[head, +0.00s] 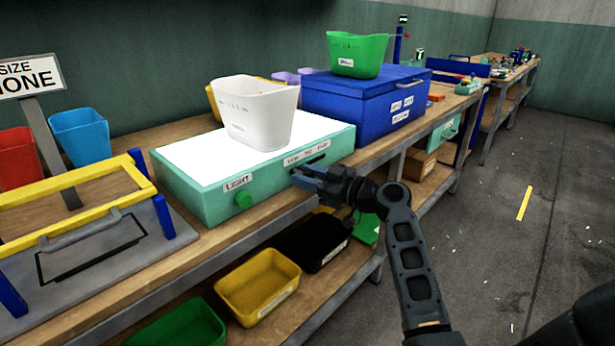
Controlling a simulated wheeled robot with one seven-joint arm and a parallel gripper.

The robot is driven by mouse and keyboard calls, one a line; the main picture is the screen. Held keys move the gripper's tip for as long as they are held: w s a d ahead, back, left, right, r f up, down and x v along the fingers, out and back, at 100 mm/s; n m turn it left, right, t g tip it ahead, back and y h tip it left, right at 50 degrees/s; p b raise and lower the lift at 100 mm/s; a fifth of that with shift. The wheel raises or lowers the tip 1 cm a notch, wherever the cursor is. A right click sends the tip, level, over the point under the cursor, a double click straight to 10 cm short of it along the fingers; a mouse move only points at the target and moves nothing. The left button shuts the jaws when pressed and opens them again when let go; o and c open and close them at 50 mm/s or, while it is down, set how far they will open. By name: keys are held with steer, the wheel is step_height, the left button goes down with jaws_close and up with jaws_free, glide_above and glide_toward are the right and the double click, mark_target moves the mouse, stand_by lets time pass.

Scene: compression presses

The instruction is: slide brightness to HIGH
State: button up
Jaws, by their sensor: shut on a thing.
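The light box (185,193) is a green case with a glowing white top on the workbench. Its front carries a LIGHT label (237,182) and a round green knob (243,200). Further right on that front is a small label strip (305,154), its words hard to read, above a dark slider slot (318,160). My gripper (303,176) is at the front face, at the left part of this slot, below the label. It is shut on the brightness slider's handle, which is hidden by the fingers.
A white bin (256,112) stands on the lit top. A blue box (350,105) with a green bin (357,54) on it stands to the right. A grey press with a yellow frame (75,203) is at left. Bins, including a yellow one (258,287), sit on the lower shelf.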

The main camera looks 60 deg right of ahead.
jaws_close()
steer(key=shift+s+d+f+b, duration=0.1)
steer(key=shift+d+f+b, duration=0.05)
steer(key=shift+d+b, duration=0.35)
steer(key=d+b, duration=0.2)
steer(key=s+d+b, duration=0.1)
steer(key=d+b, duration=0.1)
steer(key=d, duration=0.1)
steer(key=s+d+b, duration=0.1)
steer(key=d+b, duration=0.2)
steer(key=shift+s+d, duration=0.15)
steer(key=shift+s, duration=0.05)
steer(key=shift+s+d, duration=0.15)
steer(key=shift+d, duration=0.2)
steer(key=o, duration=1)
jaws_free()
steer(key=shift+c, duration=0.2)
